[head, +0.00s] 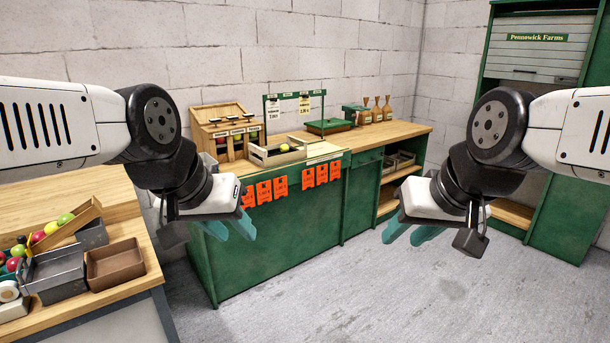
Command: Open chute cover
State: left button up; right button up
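No part is labelled as a chute cover, and I cannot tell which thing it is. A wooden box (217,130) with several black-handled lids stands on the left of the green counter; its lids look shut. A flat green lid (328,126) lies on the counter further right, and it looks shut.
The green counter (275,255) carries a wooden tray (262,156), a sign frame and wooden-topped bottles (377,112). Orange tags (264,192) hang on its front. A wooden table (134,255) at the left holds fruit and bins (116,264). The floor (370,300) in front is clear.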

aim_at(201, 114)
jog(key=i+l+u, duration=0.25)
jog(key=i, duration=0.2)
jog(key=i+l+u, duration=0.15)
jog(key=i+u, duration=0.15)
jog(key=i, duration=0.15)
jog(key=i+l+u, duration=0.25)
jog(key=i+l, duration=0.1)
jog(key=i, duration=0.1)
